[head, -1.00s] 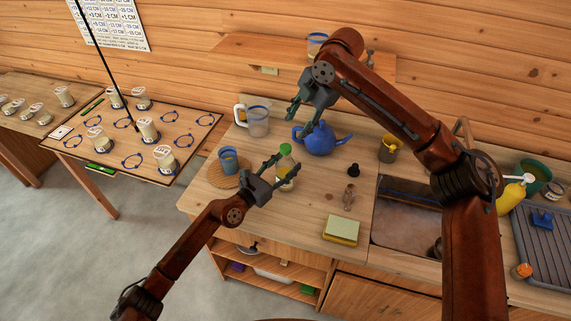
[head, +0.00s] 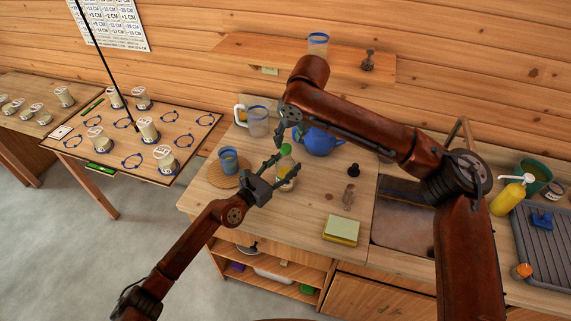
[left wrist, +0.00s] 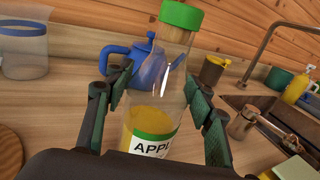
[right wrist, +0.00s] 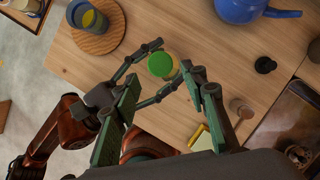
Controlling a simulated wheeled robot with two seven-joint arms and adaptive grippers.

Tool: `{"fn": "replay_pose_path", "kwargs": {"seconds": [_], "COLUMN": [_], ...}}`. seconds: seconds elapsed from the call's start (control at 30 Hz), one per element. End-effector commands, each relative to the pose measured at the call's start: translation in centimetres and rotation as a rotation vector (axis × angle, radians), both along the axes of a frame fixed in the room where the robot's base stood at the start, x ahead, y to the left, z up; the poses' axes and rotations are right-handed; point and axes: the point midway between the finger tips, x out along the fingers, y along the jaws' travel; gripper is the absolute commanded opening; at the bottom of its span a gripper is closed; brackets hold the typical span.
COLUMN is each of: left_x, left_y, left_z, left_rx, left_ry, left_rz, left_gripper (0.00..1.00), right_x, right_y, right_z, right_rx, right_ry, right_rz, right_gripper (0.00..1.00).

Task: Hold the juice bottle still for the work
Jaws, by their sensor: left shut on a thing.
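The juice bottle (head: 286,167) stands upright on the wooden counter, clear with a green cap, yellow juice low inside and an apple label in the left wrist view (left wrist: 155,115). My left gripper (head: 284,171) is shut around its body, one finger on each side. My right gripper (right wrist: 166,88) is open and empty, above the bottle and pointing down. The green cap (right wrist: 160,65) shows beyond and between its spread fingers in the right wrist view. In the head view, its arm hides part of it.
A blue teapot (head: 319,142) stands behind the bottle, with a clear jug (head: 258,122) at back left. A blue cup (head: 228,160) on a round mat is left.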

Motion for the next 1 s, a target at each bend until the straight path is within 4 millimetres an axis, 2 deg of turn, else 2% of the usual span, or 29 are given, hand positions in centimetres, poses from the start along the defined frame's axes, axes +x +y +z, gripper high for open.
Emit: {"fn": "replay_pose_path", "kwargs": {"seconds": [0.4, 0.7, 1.0], "left_x": [0.0, 0.0, 0.0], "left_y": [0.1, 0.1, 0.1], "left_z": [0.0, 0.0, 0.0], "left_rx": [0.0, 0.0, 0.0], "left_ry": [0.0, 0.0, 0.0], "left_rz": [0.001, 0.001, 0.001], "left_gripper": [0.11, 0.11, 0.11], "right_x": [1.2, 1.3, 1.3], "right_y": [0.6, 0.6, 0.6], "right_z": [-3.8, -4.1, -4.1], "right_rx": [0.001, 0.002, 0.001], "right_ry": [0.003, 0.002, 0.002], "right_rz": [-0.002, -0.003, -0.004], "right_gripper": [0.4, 0.4, 0.2]}}
